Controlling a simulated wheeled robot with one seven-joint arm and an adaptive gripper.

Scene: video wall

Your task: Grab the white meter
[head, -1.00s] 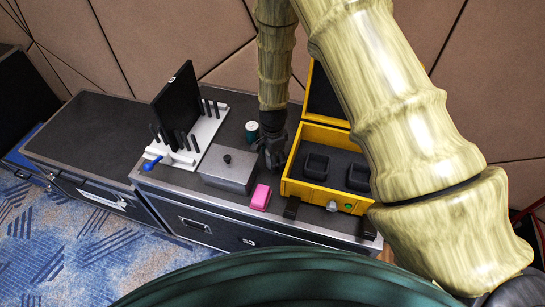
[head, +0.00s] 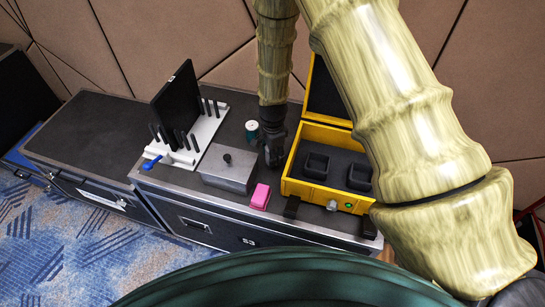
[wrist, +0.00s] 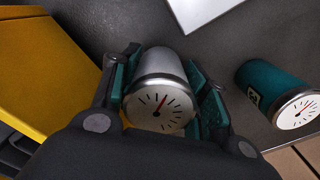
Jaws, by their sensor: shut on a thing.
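The white meter (wrist: 160,85) is a pale silvery cylinder with a white dial, black marks and a red needle. In the wrist view it sits between the two teal-padded fingers of my gripper (wrist: 163,92), which is shut on it. In the head view my gripper (head: 273,158) points down at the case top, between the grey box and the yellow case; the white meter cannot be made out there.
The yellow case (head: 325,195) with foam pockets stands open just right of my gripper. A grey metal box (head: 228,178), a pink block (head: 260,196) and a white rack (head: 207,135) holding a black panel are to the left. The far-left case top (head: 80,130) is bare.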

